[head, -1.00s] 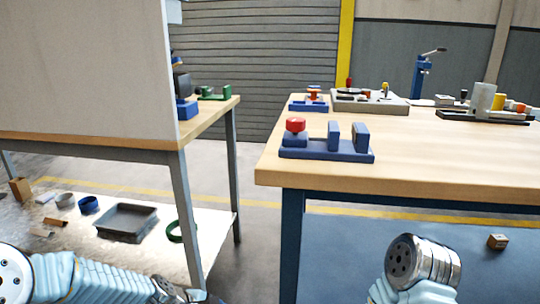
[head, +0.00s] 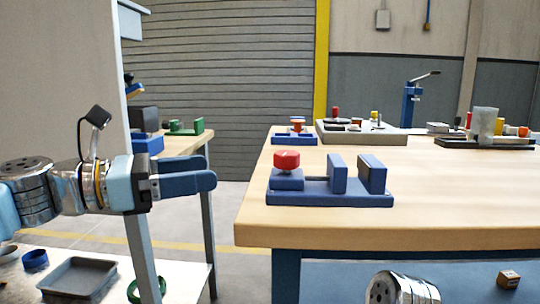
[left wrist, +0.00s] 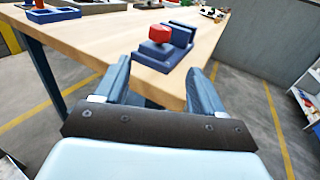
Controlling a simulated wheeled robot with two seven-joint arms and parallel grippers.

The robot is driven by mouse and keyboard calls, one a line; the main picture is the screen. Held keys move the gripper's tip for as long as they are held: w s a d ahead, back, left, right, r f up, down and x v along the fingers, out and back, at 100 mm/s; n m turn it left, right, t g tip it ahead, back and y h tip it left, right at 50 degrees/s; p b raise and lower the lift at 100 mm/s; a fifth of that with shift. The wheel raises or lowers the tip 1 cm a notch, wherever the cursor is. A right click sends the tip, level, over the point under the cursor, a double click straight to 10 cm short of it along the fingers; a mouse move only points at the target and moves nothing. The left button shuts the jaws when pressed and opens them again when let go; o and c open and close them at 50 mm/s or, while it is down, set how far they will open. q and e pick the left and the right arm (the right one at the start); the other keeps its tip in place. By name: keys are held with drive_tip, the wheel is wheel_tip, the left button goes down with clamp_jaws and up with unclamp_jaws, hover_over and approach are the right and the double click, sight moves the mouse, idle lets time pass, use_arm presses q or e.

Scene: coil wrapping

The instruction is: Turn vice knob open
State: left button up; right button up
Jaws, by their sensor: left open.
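The blue vice (head: 330,192) sits near the front left corner of the right-hand wooden table. Its red knob (head: 286,160) stands on the left end, and two upright blue jaws stand to its right with a gap between them. My left gripper (head: 214,180) is left of the vice, off the table edge, open and empty. In the left wrist view the vice (left wrist: 165,60) and red knob (left wrist: 162,34) lie beyond and between the open fingers (left wrist: 160,80), apart from them. My right gripper is out of view; only part of that arm shows at the bottom.
The wooden table (head: 420,220) has free room right of the vice. Behind it are a second small blue vice (head: 294,138), a grey tray of parts (head: 365,136) and a dark fixture (head: 490,143). Another bench with a pale panel stands at left, with a grey bin (head: 78,279) on its lower shelf.

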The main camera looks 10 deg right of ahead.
sight(276, 157)
use_arm(q)
drive_tip(key=w+d, duration=0.1)
drive_tip(key=d, duration=0.3)
drive_tip(key=w+d, duration=0.1)
drive_tip(key=d, duration=0.4)
drive_tip(key=w+d, duration=0.1)
drive_tip(key=d, duration=0.3)
drive_tip(key=shift+d+r+p, duration=0.3)
drive_tip(key=shift+r+p, duration=0.1)
drive_tip(key=shift+s, duration=0.1)
drive_tip(key=c, duration=1.1)
